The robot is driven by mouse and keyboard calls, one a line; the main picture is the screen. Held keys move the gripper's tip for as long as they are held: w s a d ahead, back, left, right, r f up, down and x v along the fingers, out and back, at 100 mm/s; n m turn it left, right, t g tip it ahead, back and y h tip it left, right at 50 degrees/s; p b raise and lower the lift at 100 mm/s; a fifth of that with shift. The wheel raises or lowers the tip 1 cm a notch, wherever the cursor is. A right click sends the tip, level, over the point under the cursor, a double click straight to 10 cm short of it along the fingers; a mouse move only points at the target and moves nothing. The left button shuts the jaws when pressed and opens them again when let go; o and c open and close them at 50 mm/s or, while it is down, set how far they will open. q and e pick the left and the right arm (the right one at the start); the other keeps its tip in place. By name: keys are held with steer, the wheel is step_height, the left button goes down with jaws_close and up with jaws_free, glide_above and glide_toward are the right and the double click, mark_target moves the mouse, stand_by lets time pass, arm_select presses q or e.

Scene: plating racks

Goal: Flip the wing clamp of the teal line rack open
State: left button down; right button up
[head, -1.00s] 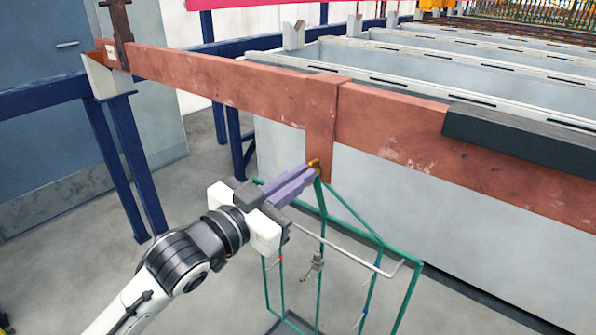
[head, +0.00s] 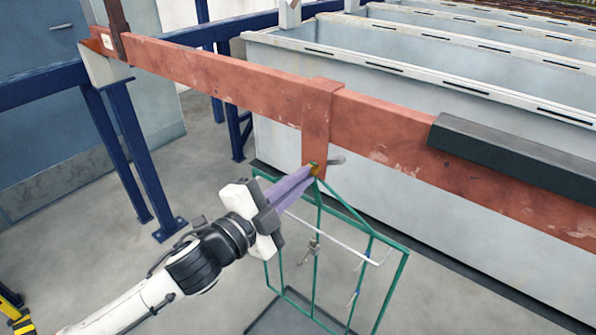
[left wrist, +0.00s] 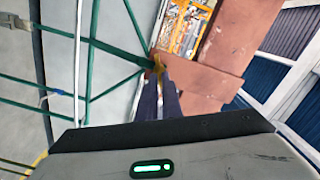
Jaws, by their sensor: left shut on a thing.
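The teal rack (head: 317,215) hangs below the copper-red beam (head: 230,82), under a plate (head: 316,125) wrapped around the beam. Its teal bars (left wrist: 112,48) meet near my fingers in the left wrist view. My left gripper (head: 309,172) is shut at the rack's top, on a small orange-yellow clamp part (left wrist: 158,63). The fingertips partly hide this part. My right gripper is out of view.
A black block (head: 515,155) is fixed along the beam at right. Long grey tanks (head: 400,150) stand behind the beam. Blue steel supports (head: 125,155) stand at left. The floor (head: 190,205) around the rack is mostly clear.

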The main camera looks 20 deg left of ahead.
arm_select(q)
steer(key=m, duration=0.1)
steer(key=m+p, duration=0.1)
steer(key=m, duration=0.3)
steer(key=shift+f+p, duration=0.25)
steer(key=shift+p, duration=0.15)
stand_by(0.3)
steer(key=c, duration=1.9)
jaws_free()
steer(key=shift+c, duration=0.2)
steer(key=b+v, duration=0.2)
steer(key=v, duration=0.8)
steer(key=shift+s, duration=0.15)
